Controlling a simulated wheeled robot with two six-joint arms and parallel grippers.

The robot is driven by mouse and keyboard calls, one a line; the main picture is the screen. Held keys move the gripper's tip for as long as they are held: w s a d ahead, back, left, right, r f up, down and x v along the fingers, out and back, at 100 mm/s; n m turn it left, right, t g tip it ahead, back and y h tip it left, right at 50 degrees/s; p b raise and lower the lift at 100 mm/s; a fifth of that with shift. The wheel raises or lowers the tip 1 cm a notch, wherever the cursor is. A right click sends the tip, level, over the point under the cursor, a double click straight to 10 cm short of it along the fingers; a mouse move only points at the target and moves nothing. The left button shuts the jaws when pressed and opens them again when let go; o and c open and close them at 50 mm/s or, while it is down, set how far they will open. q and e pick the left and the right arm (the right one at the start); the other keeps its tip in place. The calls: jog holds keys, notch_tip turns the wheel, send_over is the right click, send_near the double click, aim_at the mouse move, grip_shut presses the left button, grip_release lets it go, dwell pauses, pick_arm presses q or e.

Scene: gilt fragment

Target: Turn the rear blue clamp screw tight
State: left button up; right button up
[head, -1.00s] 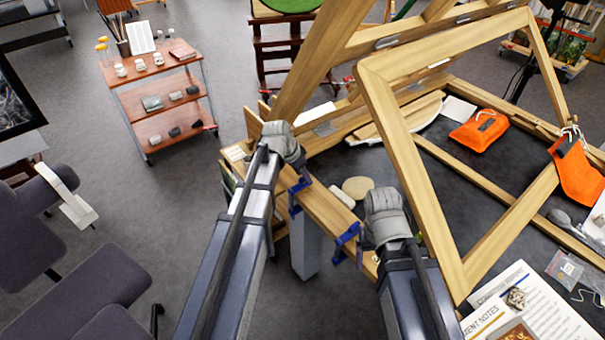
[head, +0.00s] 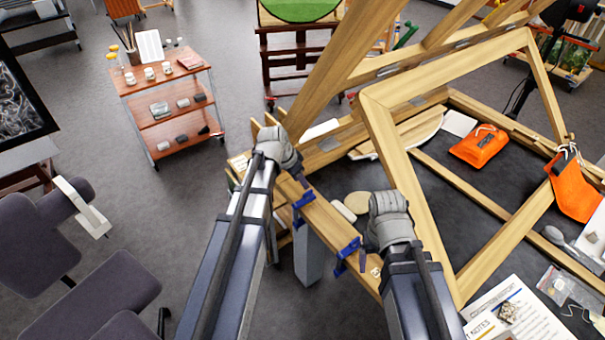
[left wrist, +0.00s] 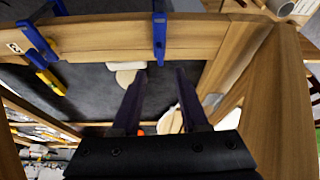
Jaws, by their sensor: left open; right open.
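The rear blue clamp (head: 303,199) grips the wooden rail (head: 325,222) at the table's edge. In the left wrist view the same clamp (left wrist: 159,38) hangs over the rail, just beyond my left fingertips. The front blue clamp (head: 348,250) sits nearer on the rail; it also shows in the left wrist view (left wrist: 38,42). My left gripper (left wrist: 160,74) is open and empty, its two dark fingers apart and pointing at the rear clamp. No contact shows. My right gripper (head: 388,222) is beside the front clamp; its fingers are mostly hidden in the head view.
A large wooden frame (head: 400,165) leans over the dark table at right. Orange pouches (head: 480,146) and papers (head: 512,312) lie on it. A round pale pad (head: 358,202) lies near the rail. A wooden cart (head: 170,90) stands on open floor at left.

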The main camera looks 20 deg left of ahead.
pick_arm(q)
jog(key=s+d+f+n+g+y+b, duration=0.1)
jog(key=s+d+f+g+y, duration=0.1)
jog(key=s+d, duration=0.5)
jog(key=s+d+f+n+g+y+b, duration=0.1)
jog(key=s+d, duration=0.6)
jog(key=s, duration=0.7)
jog(key=shift+d+f+n+g+y+b, duration=0.45)
jog(key=shift+f+b, duration=0.2)
jog(key=shift+f, duration=0.25)
pick_arm(e)
notch_tip(320, 180, down, 3)
jog(key=shift+f, duration=0.15)
pick_arm(q)
jog(key=shift+a, duration=0.1)
